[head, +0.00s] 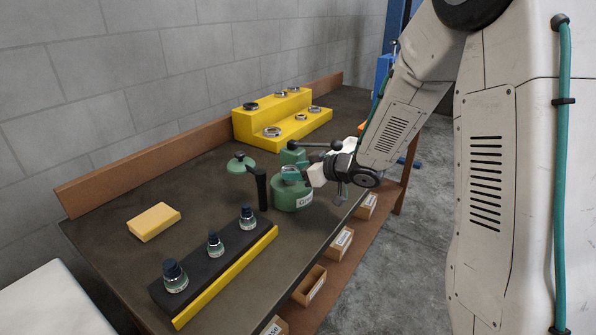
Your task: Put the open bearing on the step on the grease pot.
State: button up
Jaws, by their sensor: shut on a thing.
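The green grease pot (290,194) stands near the table's right edge, with a label on its front. My gripper (297,174) is at the top of the pot and is shut on a small ring-like bearing (289,171). The fingers and the small size hide most of it, and I cannot tell whether the bearing touches the pot. The yellow two-level step (247,127) stands at the back, with several metal bearings on its levels, one of them at the lower front (272,132).
A green disc-topped part (241,163) and a black post (262,188) stand just left of the pot. A dark rack (190,281) with several jars is in front. A yellow block (153,221) lies at left. Labelled bins (341,243) are below the right edge.

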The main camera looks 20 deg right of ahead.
jog(key=o, duration=1)
jog(key=shift+o, duration=0.2)
jog(key=shift+d, duration=0.1)
jog(key=s+d+r+m+g+h, duration=0.2)
jog(key=s+d+r+m+h, duration=0.4)
jog(key=s+d+r+h, duration=0.8)
jog(key=s+a+f+g+y, duration=0.1)
jog(key=s+a+g+y, duration=0.2)
jog(key=s, duration=0.9)
jog(key=s+a+f+m+g+y, duration=0.1)
jog(key=s+a+g+y, duration=0.2)
jog(key=s+a, duration=0.6)
jog(key=s+g, duration=0.1)
jog(key=s, duration=0.2)
jog(key=shift+s+f+g, duration=0.2)
jog(key=shift+g, duration=0.2)
